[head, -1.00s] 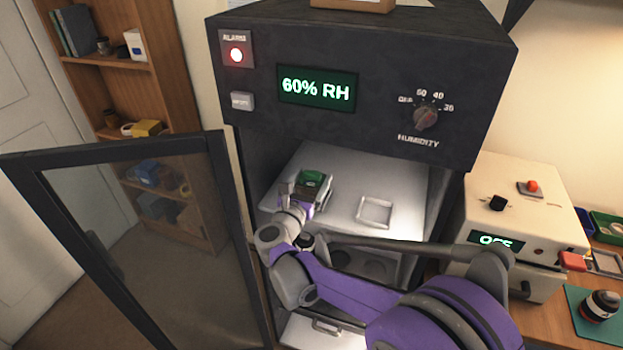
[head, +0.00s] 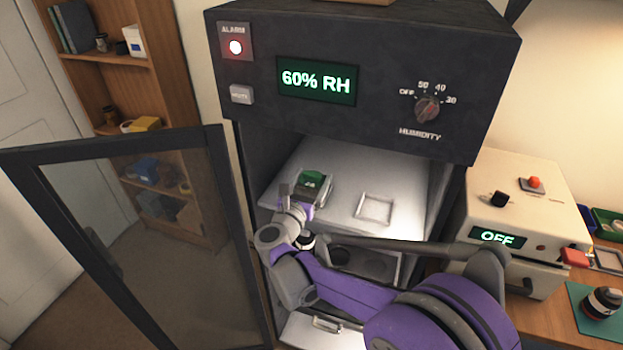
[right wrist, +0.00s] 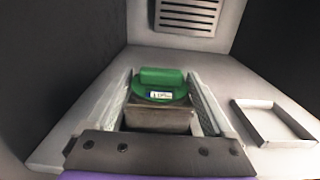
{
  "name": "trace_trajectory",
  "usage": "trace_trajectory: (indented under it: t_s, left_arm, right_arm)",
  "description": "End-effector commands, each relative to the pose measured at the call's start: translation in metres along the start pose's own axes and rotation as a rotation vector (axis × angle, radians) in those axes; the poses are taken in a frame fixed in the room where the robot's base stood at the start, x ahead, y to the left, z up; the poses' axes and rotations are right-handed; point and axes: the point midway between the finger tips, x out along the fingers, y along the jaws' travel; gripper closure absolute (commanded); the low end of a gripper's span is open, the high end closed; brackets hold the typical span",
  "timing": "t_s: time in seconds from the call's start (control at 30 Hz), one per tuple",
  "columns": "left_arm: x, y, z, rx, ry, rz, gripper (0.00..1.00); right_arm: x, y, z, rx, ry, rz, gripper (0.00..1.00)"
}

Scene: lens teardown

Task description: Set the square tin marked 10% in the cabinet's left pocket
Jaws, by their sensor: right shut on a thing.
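The square tin (right wrist: 160,115) has a dull metal body and a green round lid with a raised grip and a small label, too small to read. In the head view the tin (head: 312,180) is at the left of the cabinet's (head: 345,160) white upper shelf. My right gripper (right wrist: 162,95) is shut on the tin, one finger along each side. In the head view my right gripper (head: 299,195) reaches in from the front. The left pocket's frame is not visible around the tin. An empty square pocket (head: 374,208) lies to its right, also in the right wrist view (right wrist: 272,122). My left gripper is out of view.
The glass cabinet door (head: 130,240) stands open at the left. Dark side walls bound the shelf, and a vent (right wrist: 187,15) is in the back wall. A lower shelf holds dark round items. A cream machine (head: 525,215) reading OFF stands at the right.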

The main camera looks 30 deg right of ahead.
Motion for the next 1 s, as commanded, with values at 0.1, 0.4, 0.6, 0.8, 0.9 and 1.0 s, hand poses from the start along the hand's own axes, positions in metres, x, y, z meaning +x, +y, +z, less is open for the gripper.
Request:
trace_trajectory:
  t_s: [0.1,0.4,0.6,0.8,0.9,1.0]
  left_arm:
    - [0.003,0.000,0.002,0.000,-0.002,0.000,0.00]
    - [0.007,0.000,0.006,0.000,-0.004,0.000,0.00]
    - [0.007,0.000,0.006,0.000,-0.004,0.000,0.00]
    - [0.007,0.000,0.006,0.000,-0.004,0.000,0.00]
    - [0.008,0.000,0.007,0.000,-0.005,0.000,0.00]
    - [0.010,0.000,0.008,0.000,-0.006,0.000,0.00]
  right_arm:
    - [0.000,0.000,-0.004,-0.001,0.000,0.000,0.68]
    - [0.000,0.000,-0.011,-0.001,0.000,0.000,0.68]
    - [0.000,0.000,-0.011,0.000,0.000,0.000,0.00]
    - [-0.003,0.000,-0.011,0.000,0.000,0.001,0.00]
    - [-0.014,0.001,-0.011,0.000,0.000,0.003,0.00]
    - [-0.033,0.001,-0.012,0.001,0.001,0.004,0.00]
